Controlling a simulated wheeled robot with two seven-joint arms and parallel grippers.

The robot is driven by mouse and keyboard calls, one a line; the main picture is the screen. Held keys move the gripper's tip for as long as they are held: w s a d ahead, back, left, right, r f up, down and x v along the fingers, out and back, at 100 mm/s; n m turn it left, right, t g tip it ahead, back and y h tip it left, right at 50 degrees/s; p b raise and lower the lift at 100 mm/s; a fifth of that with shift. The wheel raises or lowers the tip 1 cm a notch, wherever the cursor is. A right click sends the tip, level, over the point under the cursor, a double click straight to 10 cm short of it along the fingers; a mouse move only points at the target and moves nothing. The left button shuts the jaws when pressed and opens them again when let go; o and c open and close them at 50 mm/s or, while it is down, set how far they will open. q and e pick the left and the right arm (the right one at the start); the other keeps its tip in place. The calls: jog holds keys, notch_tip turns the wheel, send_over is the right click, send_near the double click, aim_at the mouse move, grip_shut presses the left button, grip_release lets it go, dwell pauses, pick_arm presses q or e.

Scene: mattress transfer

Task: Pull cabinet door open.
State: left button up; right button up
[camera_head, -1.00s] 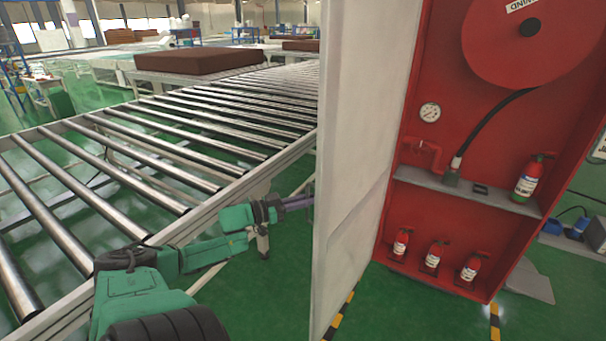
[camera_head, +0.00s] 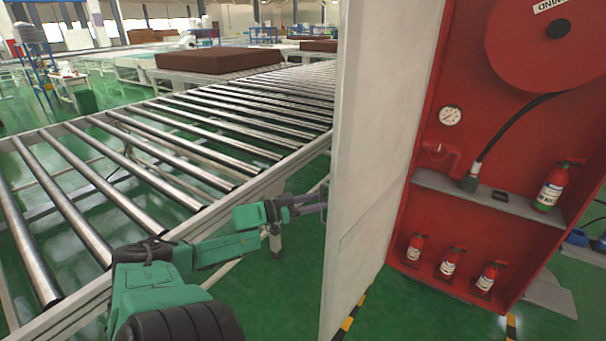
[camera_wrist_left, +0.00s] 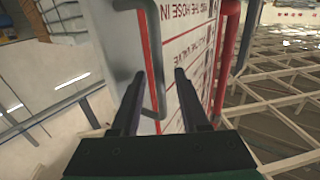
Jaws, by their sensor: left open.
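The cabinet door (camera_head: 385,150) stands wide open, its pale inner face seen steeply from the side in the head view. The red cabinet (camera_head: 425,250) is exposed to its right. My left gripper (camera_head: 318,203) is at the door's far side, its fingertips close to the door edge in that view. In the left wrist view the gripper (camera_wrist_left: 160,76) is open, and a grey bar handle (camera_wrist_left: 153,62) runs between its fingers. The fingers are apart, and I cannot tell whether either touches the handle. The door's lettered outer face (camera_wrist_left: 185,50) lies behind it. My right gripper is out of view.
A roller conveyor (camera_head: 150,150) runs along the left, close beside my left arm. A brown mattress (camera_head: 215,61) lies at the back. Inside the cabinet are a hose reel (camera_head: 520,50) and several extinguishers (camera_head: 416,248). Green floor (camera_head: 285,300) is clear before the door.

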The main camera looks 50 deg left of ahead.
pick_arm(q)
jog(key=v, duration=1.3)
jog(key=shift+s+a+p, duration=0.15)
jog(key=shift+s+p, duration=0.15)
jog(key=shift+p, duration=0.1)
